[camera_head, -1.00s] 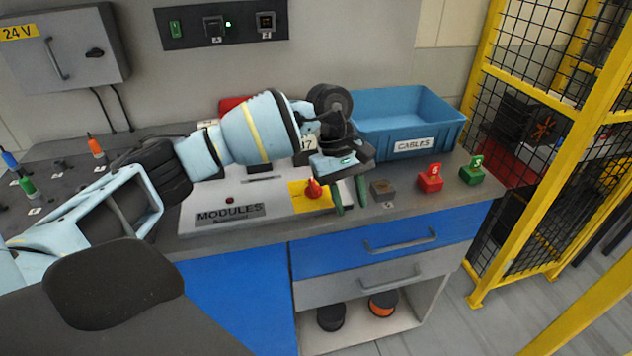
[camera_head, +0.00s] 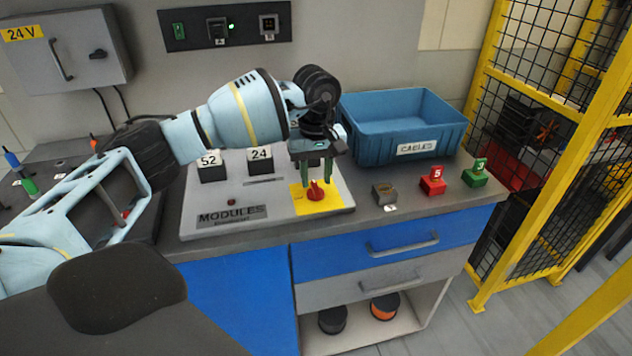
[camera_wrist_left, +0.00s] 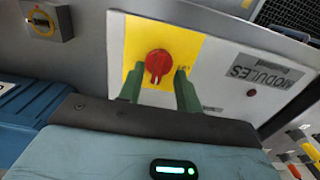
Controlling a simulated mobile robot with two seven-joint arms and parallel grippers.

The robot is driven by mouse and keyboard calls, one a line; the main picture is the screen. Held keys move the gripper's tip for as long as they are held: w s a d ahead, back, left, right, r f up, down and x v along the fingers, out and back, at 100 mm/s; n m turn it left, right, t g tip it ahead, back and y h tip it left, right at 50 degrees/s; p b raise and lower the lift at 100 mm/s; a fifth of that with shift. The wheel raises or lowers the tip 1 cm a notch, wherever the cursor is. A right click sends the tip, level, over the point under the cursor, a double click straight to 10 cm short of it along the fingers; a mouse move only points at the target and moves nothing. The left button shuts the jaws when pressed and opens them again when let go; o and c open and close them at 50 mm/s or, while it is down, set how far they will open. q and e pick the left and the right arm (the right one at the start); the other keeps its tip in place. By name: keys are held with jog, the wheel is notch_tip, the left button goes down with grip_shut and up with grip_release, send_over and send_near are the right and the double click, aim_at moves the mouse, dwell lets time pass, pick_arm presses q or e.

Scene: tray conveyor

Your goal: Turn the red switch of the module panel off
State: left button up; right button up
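The red switch (camera_head: 316,191) is a rotary knob on a yellow plate (camera_head: 335,203) at the right front of the pale module panel (camera_head: 275,219), labelled MODULES. My left gripper (camera_head: 317,178) points down over the switch, its green fingers open. In the left wrist view, the red knob (camera_wrist_left: 158,66) lies between the tips of the left gripper (camera_wrist_left: 159,72), one finger on each side. A gap shows by the fingers; I cannot tell whether either touches. The knob's ridge looks roughly upright in that view. My right gripper is not in view.
Modules marked 52 (camera_head: 211,167) and 24 (camera_head: 260,160) stand on the panel behind the gripper. A blue CABLES bin (camera_head: 372,152) is close behind on the right. A grey block (camera_head: 383,193), red block (camera_head: 432,183) and green block (camera_head: 475,175) stand right of the panel.

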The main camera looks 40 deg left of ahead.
aim_at(316, 190)
pick_arm(q)
jog(key=shift+f, duration=1.25)
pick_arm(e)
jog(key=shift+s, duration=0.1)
pick_arm(q)
jog(key=c, duration=0.6)
grip_shut()
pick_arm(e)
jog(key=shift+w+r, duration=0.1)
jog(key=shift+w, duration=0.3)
